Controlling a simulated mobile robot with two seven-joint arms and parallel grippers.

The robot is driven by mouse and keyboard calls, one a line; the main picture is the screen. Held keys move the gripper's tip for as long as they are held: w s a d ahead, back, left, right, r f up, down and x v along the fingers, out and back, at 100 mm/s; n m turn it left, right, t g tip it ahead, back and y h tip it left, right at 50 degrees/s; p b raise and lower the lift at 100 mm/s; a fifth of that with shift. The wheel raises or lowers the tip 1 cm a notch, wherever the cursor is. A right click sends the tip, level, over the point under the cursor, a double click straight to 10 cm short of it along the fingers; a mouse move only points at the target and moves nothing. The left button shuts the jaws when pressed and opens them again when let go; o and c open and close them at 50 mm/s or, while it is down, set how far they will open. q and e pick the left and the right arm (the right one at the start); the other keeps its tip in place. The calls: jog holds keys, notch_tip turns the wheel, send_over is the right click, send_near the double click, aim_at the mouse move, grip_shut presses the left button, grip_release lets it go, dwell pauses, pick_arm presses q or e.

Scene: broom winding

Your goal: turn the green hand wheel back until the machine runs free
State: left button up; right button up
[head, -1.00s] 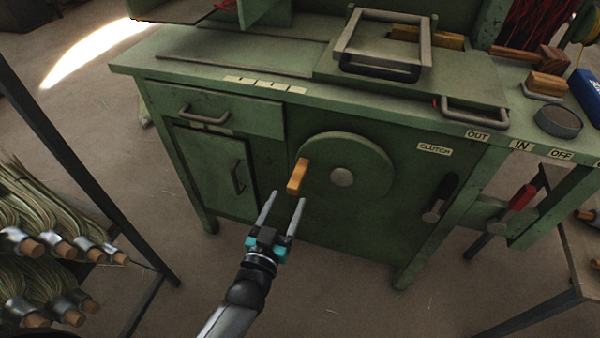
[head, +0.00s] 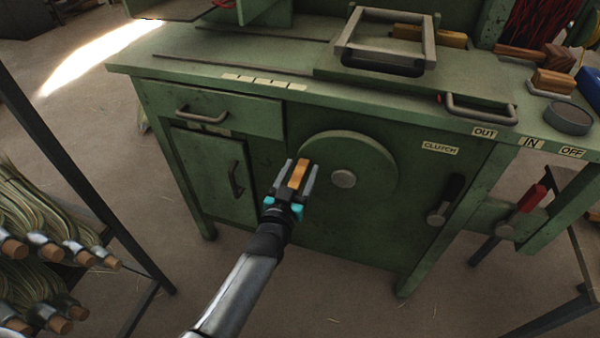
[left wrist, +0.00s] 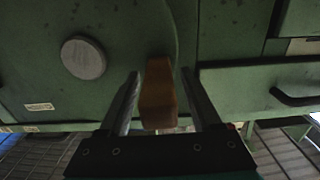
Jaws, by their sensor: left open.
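The green hand wheel (head: 362,158) is a round disc on the front of the green machine, with a pale hub (head: 343,179). Its wooden handle (head: 298,174) sticks out near the wheel's left edge. My left gripper (head: 298,172) is open with one finger on each side of the handle. In the left wrist view the handle (left wrist: 158,95) stands between the two fingers, with a gap visible on both sides. The hub (left wrist: 83,58) shows there at the upper left. My right gripper is not in view.
A black-handled clutch lever (head: 446,200) and a red-handled lever (head: 524,207) are right of the wheel. A drawer (head: 215,108) and a cabinet door (head: 213,170) are left of it. A rack with bundled bristles (head: 50,220) stands at the left.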

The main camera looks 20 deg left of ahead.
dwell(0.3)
pick_arm(q)
grip_shut()
dwell(0.4)
dwell(0.9)
